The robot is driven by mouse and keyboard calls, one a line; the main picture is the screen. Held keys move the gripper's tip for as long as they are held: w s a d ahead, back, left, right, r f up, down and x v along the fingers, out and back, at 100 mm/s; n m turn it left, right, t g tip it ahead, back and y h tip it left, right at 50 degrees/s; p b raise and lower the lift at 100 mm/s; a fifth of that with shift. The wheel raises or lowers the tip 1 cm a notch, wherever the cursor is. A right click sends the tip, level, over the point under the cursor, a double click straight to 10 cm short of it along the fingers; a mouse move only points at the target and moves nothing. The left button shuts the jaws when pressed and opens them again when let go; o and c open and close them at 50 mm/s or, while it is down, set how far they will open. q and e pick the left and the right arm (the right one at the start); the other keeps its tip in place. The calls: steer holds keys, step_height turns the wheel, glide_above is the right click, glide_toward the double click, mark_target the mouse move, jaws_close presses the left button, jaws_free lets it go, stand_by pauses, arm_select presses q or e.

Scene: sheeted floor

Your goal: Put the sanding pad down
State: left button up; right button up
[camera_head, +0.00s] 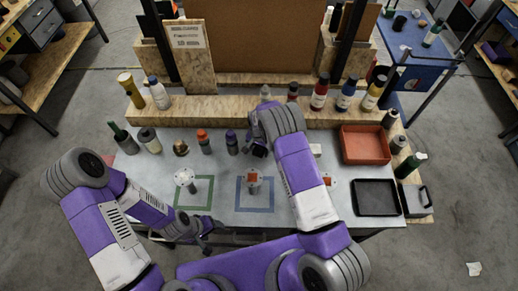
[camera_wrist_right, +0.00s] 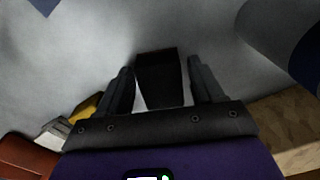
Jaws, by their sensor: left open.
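The sanding pad (camera_wrist_right: 158,75) is a dark block with a paler face. Whether the pad touches the table is hard to tell. My left gripper (camera_head: 209,232) is open and empty at the table's front edge, near the green taped square.
Knobbed pieces stand at the green square (camera_head: 193,208) and blue square (camera_head: 254,211). Several bottles line the wooden ledge (camera_head: 215,108) and the table's back. A red tray (camera_head: 365,145) and a black tray (camera_head: 376,197) are on the right. A white block (camera_head: 315,150) lies beside my right arm.

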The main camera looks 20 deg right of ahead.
steer(key=shift+o, duration=0.6)
steer(key=shift+r, duration=0.15)
step_height(320, 180, up, 12)
steer(key=shift+d, duration=0.1)
stand_by(0.4)
